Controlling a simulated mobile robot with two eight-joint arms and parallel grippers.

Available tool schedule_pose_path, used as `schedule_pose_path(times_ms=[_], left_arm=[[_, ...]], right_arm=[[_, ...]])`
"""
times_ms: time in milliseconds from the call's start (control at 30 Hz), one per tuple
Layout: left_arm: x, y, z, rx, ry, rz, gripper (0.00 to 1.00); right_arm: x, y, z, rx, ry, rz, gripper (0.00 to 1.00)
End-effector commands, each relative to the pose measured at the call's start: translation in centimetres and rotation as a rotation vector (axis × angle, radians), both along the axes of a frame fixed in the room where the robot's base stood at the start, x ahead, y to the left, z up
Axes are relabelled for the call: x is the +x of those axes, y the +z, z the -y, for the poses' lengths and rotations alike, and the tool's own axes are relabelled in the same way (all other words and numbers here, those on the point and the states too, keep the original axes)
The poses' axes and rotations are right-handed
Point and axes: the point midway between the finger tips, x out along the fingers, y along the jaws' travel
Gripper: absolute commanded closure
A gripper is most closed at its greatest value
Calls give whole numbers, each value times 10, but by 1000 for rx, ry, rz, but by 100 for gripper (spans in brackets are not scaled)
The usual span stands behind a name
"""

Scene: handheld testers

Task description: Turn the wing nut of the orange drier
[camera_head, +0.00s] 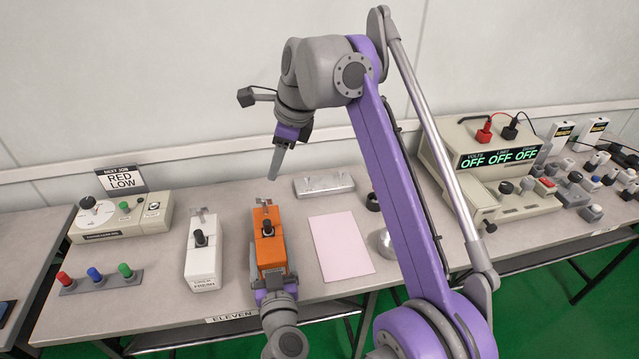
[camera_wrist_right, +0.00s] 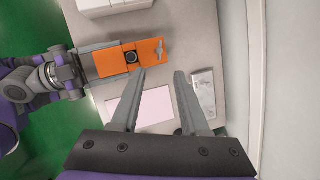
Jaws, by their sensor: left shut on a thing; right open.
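The orange drier (camera_head: 266,222) lies on the table, with a black knob on its top; it also shows in the right wrist view (camera_wrist_right: 112,61). Its grey wing nut (camera_wrist_right: 160,48) is at the end away from my left gripper and also shows in the head view (camera_head: 263,203). My left gripper (camera_head: 275,284) is shut on the drier's near end. My right gripper (camera_head: 274,172) is open and empty, above and beyond the drier's wing nut end. In the right wrist view its fingertips (camera_wrist_right: 159,75) are apart, with the wing nut just past them.
A white drier (camera_head: 200,262) stands left of the orange one. A pink sheet (camera_head: 341,247) lies to the right, and a grey metal block (camera_head: 324,185) behind. A tester with a dial (camera_head: 118,218) is at left; a beige power unit (camera_head: 480,150) is at right.

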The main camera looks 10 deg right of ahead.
Motion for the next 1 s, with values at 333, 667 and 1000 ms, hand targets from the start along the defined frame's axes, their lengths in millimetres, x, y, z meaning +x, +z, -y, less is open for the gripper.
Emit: schedule_pose_path(times_ms=[333,667,1000], left_arm=[[0,0,0,0,0,0,100],[0,0,0,1,0,0,100],[0,0,0,1,0,0,100]], right_arm=[[7,-17,-2,120,-315,-114,55],[21,-77,-22,120,-312,-113,55],[31,-111,-32,105,-117,-124,55]])
